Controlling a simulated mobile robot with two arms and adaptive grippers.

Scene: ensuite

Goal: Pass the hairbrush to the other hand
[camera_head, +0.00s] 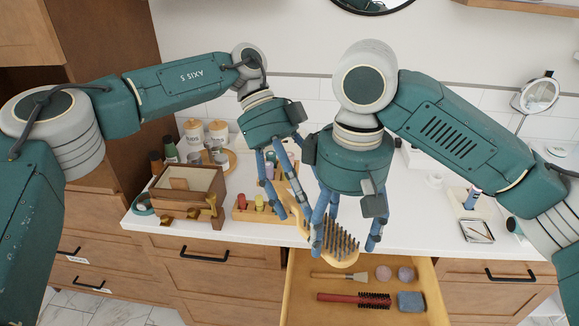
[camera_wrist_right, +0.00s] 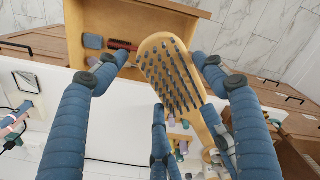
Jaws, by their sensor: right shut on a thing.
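The hairbrush (camera_head: 341,243) is wooden, with dark bristles on a broad oval head. It is held in the air above the open drawer, its handle running up and left toward my left gripper. My right gripper (camera_head: 345,232) has its fingers around the brush head and is shut on the brush. In the right wrist view the brush head (camera_wrist_right: 168,72) lies between its fingers, bristles showing. My left gripper (camera_head: 292,208) has its fingers beside the handle; whether they close on it is hidden by overlap.
The open drawer (camera_head: 300,300) holds a red round brush (camera_head: 355,299), a grey-blue block (camera_head: 411,301) and small round items.

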